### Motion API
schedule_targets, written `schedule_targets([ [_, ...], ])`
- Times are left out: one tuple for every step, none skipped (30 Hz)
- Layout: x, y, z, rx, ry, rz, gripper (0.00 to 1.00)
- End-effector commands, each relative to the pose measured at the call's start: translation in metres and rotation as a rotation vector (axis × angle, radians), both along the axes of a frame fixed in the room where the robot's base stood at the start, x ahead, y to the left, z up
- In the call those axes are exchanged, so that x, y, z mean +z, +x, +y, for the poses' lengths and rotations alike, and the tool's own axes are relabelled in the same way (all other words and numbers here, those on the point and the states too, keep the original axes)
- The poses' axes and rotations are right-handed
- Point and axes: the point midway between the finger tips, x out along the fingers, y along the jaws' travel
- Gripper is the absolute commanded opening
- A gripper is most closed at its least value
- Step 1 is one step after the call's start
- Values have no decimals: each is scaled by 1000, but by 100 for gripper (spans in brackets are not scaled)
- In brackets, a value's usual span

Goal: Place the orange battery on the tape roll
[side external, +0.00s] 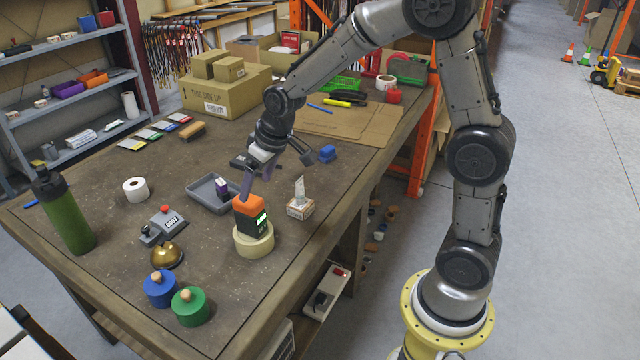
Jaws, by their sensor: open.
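The orange battery (250,216), an orange and black block with a green lit display, stands upright on top of the cream tape roll (254,243), near the table's right edge. The tape roll lies flat, and the battery covers part of its top. My gripper (274,176) is open, just above and behind the battery. One finger reaches down close to the battery's top; whether it touches cannot be told. The other finger is apart, to the right, above the table.
A grey tray (202,196) with a purple item is left of the battery; a small box with a card (300,207) is right. A brass bell (166,256), blue and green knobbed discs (190,307), and a tall green bottle (66,214) stand in front and left.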

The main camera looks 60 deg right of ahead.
Motion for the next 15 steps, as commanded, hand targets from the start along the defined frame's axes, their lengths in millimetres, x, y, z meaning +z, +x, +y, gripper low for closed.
schedule_targets([
  [6, -4, 1, 1, 0, -5, 87],
  [10, -8, 2, 1, 0, -9, 87],
  [19, -15, 3, 2, 0, -15, 87],
  [26, -22, 5, 4, 1, -18, 87],
  [34, -30, 6, 4, 0, -24, 87],
  [46, -44, 9, 6, 1, -30, 87],
  [54, -56, 10, 6, 2, -35, 87],
  [63, -68, 12, 6, 2, -41, 87],
  [73, -86, 14, 7, 2, -46, 87],
  [79, -99, 16, 8, 2, -50, 87],
  [85, -112, 17, 8, 2, -55, 87],
  [92, -130, 19, 8, 1, -60, 87],
  [95, -144, 20, 8, 1, -64, 87],
  [99, -157, 21, 8, 1, -68, 87],
  [102, -174, 22, 8, 1, -74, 87],
])
